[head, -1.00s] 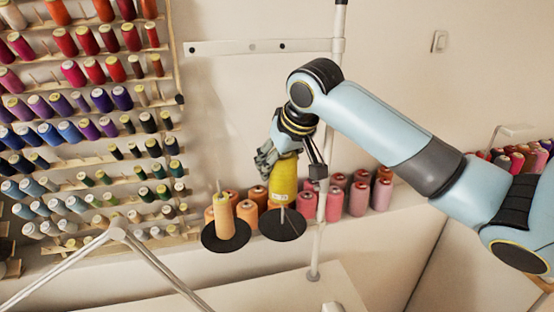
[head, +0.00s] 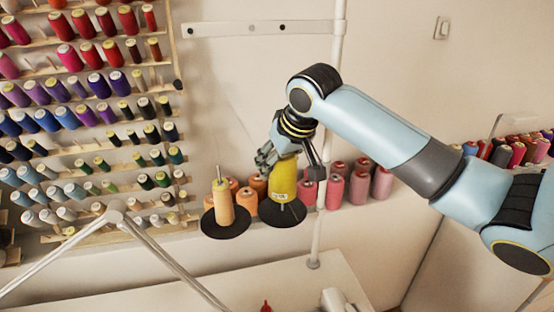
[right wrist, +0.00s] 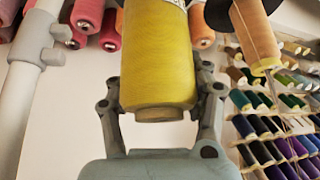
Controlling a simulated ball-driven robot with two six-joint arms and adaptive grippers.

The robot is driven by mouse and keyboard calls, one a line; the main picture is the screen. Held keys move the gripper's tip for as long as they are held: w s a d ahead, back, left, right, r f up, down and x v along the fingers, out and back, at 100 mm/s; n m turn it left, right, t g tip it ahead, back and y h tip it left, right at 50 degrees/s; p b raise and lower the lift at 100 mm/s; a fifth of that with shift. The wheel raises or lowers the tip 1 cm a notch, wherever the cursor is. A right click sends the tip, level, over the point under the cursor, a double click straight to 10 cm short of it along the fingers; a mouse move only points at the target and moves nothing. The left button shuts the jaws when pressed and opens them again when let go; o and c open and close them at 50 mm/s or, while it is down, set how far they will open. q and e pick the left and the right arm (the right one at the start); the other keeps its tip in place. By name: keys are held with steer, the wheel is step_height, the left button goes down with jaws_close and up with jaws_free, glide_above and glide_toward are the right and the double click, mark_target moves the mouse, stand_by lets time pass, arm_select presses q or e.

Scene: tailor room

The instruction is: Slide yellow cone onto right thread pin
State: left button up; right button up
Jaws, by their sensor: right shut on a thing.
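The yellow cone (head: 284,184) is upright in my right gripper (head: 287,160), directly over the right black disc (head: 270,222). Its lower end is at or just above the disc; I cannot tell whether they touch. The right thread pin is mostly hidden by the cone, with a thin bit possibly showing near its base. In the right wrist view the yellow cone (right wrist: 158,50) fills the space between the two fingers of my right gripper (right wrist: 160,80), which is shut on it. My left gripper is not in view.
An orange cone (head: 223,202) stands on its pin on the left black disc (head: 212,232), close by. A white vertical pole (head: 322,220) stands just right of the right disc. Pink spools (head: 358,190) line the ledge behind. A thread rack (head: 90,120) fills the left wall.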

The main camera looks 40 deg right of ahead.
mark_target(290, 157)
steer(key=shift+f+b, duration=0.7)
steer(key=shift+f, duration=1.35)
steer(key=o, duration=1.4)
steer(key=shift+r, duration=0.1)
steer(key=v, duration=1.1)
steer(key=shift+s+r, duration=0.25)
steer(key=shift+a, duration=0.1)
